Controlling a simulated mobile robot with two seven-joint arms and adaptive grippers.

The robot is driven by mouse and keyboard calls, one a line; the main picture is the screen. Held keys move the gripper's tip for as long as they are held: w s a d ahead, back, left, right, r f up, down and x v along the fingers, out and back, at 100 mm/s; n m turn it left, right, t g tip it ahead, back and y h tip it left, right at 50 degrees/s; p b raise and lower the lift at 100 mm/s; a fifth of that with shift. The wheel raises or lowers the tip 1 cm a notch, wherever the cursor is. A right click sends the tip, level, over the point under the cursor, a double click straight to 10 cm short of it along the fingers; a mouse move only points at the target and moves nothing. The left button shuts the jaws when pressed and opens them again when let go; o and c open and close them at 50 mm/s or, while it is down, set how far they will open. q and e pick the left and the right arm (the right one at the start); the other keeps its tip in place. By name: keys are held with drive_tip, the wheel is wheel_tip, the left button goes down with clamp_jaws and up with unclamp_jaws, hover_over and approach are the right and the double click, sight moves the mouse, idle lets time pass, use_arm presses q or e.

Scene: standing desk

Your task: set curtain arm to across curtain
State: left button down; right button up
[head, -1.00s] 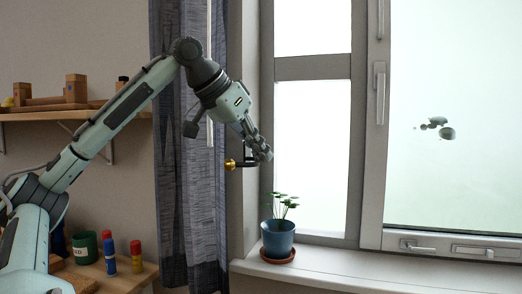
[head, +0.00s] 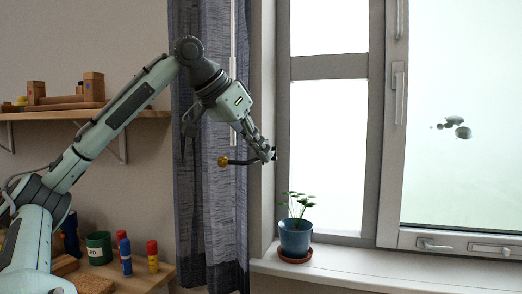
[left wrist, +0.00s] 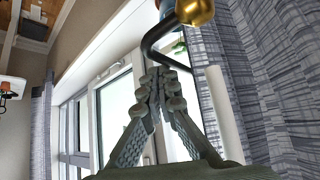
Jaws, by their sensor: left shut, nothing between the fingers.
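The curtain arm (head: 240,162) is a dark curved rod with a brass knob at its left end. In the head view it lies in front of the grey curtain (head: 220,215), the knob over the cloth and the other end near the window recess. My left gripper (head: 268,155) is shut and empty at the rod's right end. In the left wrist view the closed fingertips (left wrist: 162,78) are close to the bent dark rod (left wrist: 150,42), below the brass knob (left wrist: 195,10). I cannot tell whether they touch. My right gripper is not in view.
A blue potted plant (head: 295,238) stands on the window sill (head: 350,268) below and right of the gripper. A pale vertical rod (head: 233,60) hangs before the curtain. A wall shelf (head: 140,114) and a lower shelf with tubes and a green can (head: 98,248) are at left.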

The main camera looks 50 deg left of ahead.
use_arm(q)
drive_tip(key=v, duration=1.2)
idle(0.4)
drive_tip(key=shift+f, duration=0.1)
